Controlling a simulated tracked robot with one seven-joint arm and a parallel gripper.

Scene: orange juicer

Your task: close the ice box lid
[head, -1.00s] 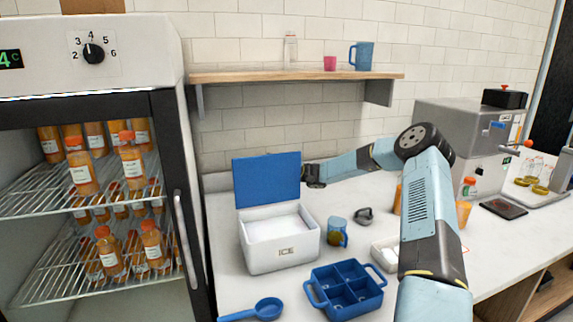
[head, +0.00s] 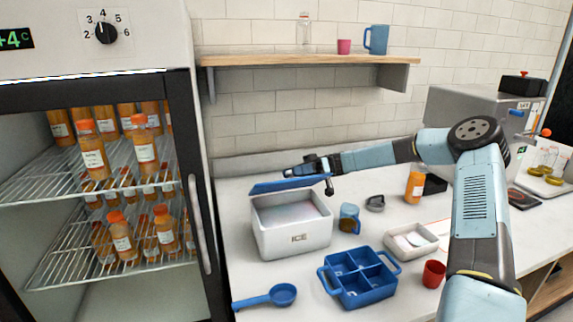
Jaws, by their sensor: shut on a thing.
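The white ice box (head: 290,240), marked ICE, stands on the counter beside the fridge. Its blue lid (head: 278,186) is tilted low over the back of the box, nearly flat. The front of the box is still open, and its pale inside shows. My gripper (head: 310,168) reaches in from the right and is shut at the lid's upper right side. The arm partly hides the lid's right end, and the exact grip on the edge is small in the picture.
In front of the box are a blue scoop (head: 268,297) and a blue divided tray (head: 357,278). A blue mug (head: 349,218), a grey lid-like piece (head: 375,203), a white container (head: 411,239) and a red cup (head: 433,274) stand to the right. A shelf (head: 310,60) hangs above.

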